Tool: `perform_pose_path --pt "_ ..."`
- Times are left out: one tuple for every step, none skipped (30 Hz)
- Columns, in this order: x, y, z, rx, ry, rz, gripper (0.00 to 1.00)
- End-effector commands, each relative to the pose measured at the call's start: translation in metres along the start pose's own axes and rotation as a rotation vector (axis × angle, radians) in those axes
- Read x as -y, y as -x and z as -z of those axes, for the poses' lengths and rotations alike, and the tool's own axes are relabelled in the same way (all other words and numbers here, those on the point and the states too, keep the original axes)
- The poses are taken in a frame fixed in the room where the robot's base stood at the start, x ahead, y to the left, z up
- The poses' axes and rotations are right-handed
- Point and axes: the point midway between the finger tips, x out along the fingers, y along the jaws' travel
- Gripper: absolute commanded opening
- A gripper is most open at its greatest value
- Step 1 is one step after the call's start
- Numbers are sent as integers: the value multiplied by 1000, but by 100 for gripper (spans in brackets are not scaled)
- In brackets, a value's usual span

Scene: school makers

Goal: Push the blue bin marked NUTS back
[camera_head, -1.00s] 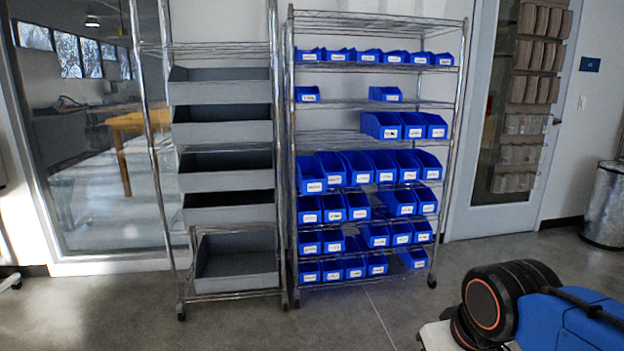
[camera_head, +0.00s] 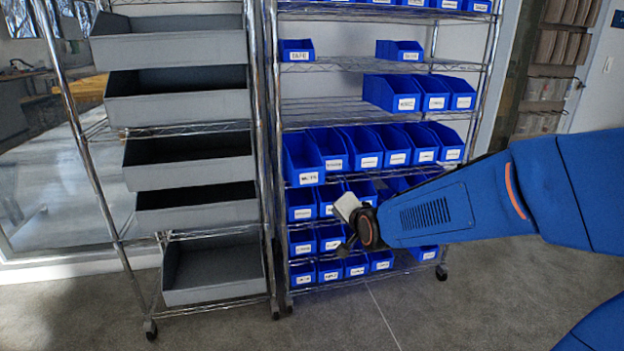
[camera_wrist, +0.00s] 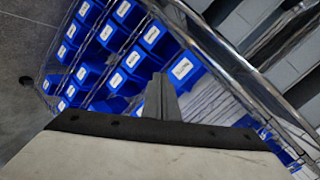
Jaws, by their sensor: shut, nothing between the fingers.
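Several blue bins with white labels stand on the wire rack in the head view. The leftmost bin (camera_head: 303,160) of the row of larger bins sticks out further forward than its neighbours. Its label looks like NUTS but is too small to read surely. My gripper (camera_head: 344,246) is in front of the lower bin rows, below and right of that bin, apart from it. In the wrist view my gripper (camera_wrist: 162,98) has its fingers together and empty. A labelled bin (camera_wrist: 183,71) beside the rack's post lies beyond the fingertips, probably the same one.
A second rack with grey trays (camera_head: 180,110) stands directly left. A metal post (camera_head: 272,150) separates the racks. Other bins (camera_head: 362,150) stand close on the right. The floor (camera_head: 340,325) in front is open.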

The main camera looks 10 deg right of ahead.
Motion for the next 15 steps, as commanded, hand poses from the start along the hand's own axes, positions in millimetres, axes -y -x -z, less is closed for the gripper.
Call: perform_pose_path --pt "3 -16 0 -20 -57 31 0" --pt "7 -23 1 -34 -93 55 0" --pt "11 -33 2 -52 -143 87 0" --pt "14 -40 3 -64 -180 112 0" --pt "17 -47 4 -76 -216 137 0" --pt "20 -55 5 -90 -262 170 0" --pt "22 -60 6 -100 -296 194 0" --pt "25 -65 6 -109 -329 219 0" --pt "27 -72 7 -119 -370 249 0" --pt "29 -75 8 -125 -398 271 0" --pt "30 -79 8 -131 -423 292 0" --pt "32 -83 8 -136 -454 317 0" --pt "34 -85 8 -140 -473 334 0" --pt "35 -87 9 -143 -491 350 0" --pt "36 -89 9 -146 -511 367 0"
